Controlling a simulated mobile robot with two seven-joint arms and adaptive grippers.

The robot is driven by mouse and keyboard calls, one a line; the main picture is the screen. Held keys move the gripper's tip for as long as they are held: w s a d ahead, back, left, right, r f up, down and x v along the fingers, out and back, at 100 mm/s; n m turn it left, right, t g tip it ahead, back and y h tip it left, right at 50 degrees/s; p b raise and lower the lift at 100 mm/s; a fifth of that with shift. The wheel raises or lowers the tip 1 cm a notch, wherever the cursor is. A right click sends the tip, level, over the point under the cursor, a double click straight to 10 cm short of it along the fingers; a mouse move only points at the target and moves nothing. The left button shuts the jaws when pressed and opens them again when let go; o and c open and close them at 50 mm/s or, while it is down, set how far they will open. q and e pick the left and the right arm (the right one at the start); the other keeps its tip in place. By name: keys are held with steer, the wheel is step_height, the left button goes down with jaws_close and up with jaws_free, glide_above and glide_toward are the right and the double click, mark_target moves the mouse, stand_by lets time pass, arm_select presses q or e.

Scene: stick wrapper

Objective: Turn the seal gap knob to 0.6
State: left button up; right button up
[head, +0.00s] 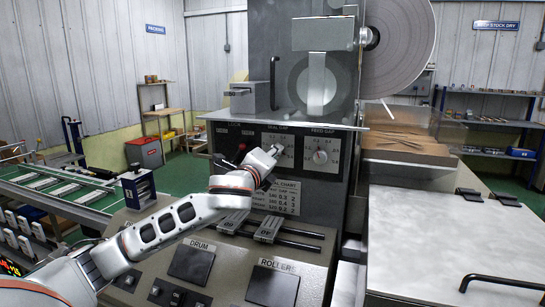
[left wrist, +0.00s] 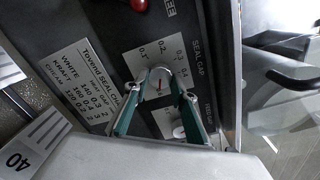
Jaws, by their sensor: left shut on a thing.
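The seal gap knob (left wrist: 160,76) is a round pale grey dial with a small red mark, on a white scale plate (left wrist: 143,55) with printed numbers. In the left wrist view it sits between the two green-sided fingers of my left gripper (left wrist: 158,84), which is shut on it. The view is turned sideways, and I cannot read the exact setting. In the head view my left gripper (head: 277,151) reaches the panel under the SEAL GAP label and hides most of the knob. My right gripper is not in view.
The feed gap knob (head: 320,157) is just right of the seal gap knob. A printed seal chart (head: 277,197) is below. A red knob (left wrist: 139,5) lies beside the scale.

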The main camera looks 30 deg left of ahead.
arm_select(q)
steer(key=o, duration=1.1)
steer(key=shift+s, duration=0.1)
steer(key=v, duration=1.2)
steer(key=shift+f, duration=0.1)
